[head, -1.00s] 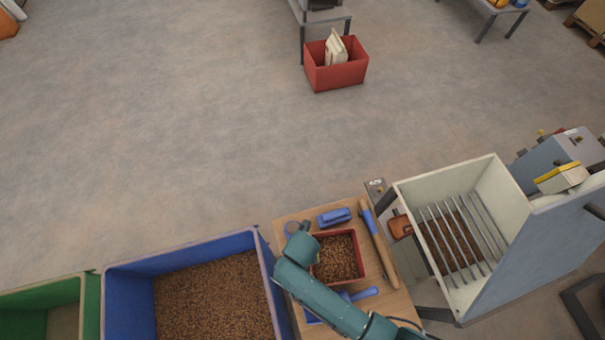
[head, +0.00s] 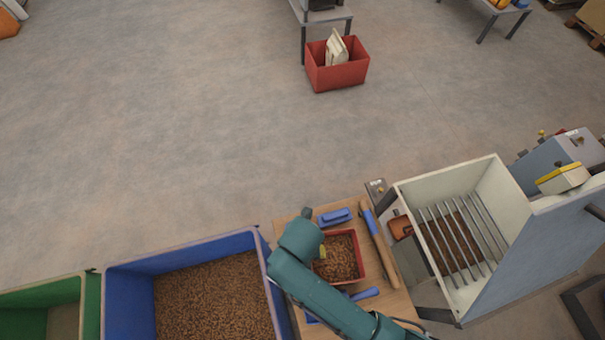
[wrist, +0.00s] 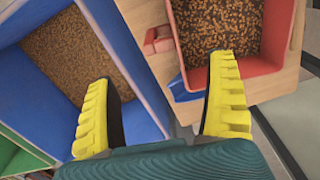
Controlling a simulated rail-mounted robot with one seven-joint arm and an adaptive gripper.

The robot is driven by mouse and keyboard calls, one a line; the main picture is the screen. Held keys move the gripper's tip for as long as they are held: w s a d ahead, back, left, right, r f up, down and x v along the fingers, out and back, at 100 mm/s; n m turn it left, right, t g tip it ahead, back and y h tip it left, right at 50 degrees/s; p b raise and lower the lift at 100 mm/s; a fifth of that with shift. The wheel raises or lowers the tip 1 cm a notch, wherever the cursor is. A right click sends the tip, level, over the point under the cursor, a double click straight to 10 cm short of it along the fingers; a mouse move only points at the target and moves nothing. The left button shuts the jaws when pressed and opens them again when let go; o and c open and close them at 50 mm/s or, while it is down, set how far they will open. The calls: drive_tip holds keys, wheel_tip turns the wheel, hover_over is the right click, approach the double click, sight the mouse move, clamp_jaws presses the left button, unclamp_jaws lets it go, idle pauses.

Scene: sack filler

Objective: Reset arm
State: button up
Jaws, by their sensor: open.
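My gripper shows in the wrist view (wrist: 160,110) with its two yellow ribbed fingers spread wide and nothing between them. In the head view my teal arm reaches up from the bottom edge over the wooden table, and the fingers are mostly hidden behind it. In the wrist view the left finger is over the blue bin (wrist: 110,50) of brown pellets. The right finger overlaps the near edge of the red box (wrist: 277,85) of pellets. The red box also shows in the head view (head: 362,262), just right of my arm.
The wooden table (head: 400,308) also holds a blue-ended tool (head: 375,240) and a blue object (head: 334,217). The large blue bin (head: 190,253) and a green bin (head: 90,310) stand left. A barred hopper (head: 500,185) stands right. Open floor lies behind, with a red crate (head: 338,76).

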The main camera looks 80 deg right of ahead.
drive_tip(key=shift+r, duration=0.4)
